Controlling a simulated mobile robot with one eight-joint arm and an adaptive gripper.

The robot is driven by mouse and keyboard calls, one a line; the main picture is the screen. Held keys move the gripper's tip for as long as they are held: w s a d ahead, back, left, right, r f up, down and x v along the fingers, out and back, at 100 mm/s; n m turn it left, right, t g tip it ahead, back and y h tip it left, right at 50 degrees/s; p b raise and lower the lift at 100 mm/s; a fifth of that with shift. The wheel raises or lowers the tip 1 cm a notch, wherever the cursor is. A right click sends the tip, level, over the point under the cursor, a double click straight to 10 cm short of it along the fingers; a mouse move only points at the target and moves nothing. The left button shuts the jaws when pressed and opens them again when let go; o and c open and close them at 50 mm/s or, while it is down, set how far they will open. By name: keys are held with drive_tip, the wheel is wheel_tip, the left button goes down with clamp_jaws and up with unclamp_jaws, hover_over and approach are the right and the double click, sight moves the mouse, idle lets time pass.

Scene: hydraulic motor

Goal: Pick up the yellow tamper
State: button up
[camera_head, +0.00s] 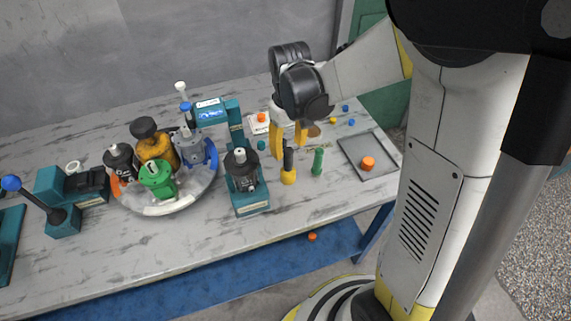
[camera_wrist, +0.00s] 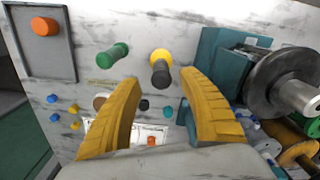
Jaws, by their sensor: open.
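The yellow tamper (camera_head: 289,175) stands upright on the table in the head view, with a yellow base and a black handle. In the wrist view the yellow tamper (camera_wrist: 160,57) shows between and just past my fingertips, its black handle end toward me. My gripper (camera_head: 288,153) points down close above the tamper, with its yellow fingers spread. In the wrist view my gripper (camera_wrist: 159,82) is open with nothing held, and I cannot tell whether the fingers touch the handle.
A green tamper-like tool (camera_head: 317,162) stands close to the right. A teal press (camera_head: 250,203) with a dark part stands close to the left. A grey tray (camera_head: 382,144) with an orange piece lies to the right. A round tray (camera_head: 179,203) carries several motor parts. Small coloured pieces lie behind.

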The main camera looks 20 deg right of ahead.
sight(288, 162)
wheel_tip(288, 162, down, 7)
drive_tip(key=b, duration=0.3)
drive_tip(key=shift+s+a+r, duration=0.1)
drive_tip(key=shift+r, duration=0.1)
clamp_jaws()
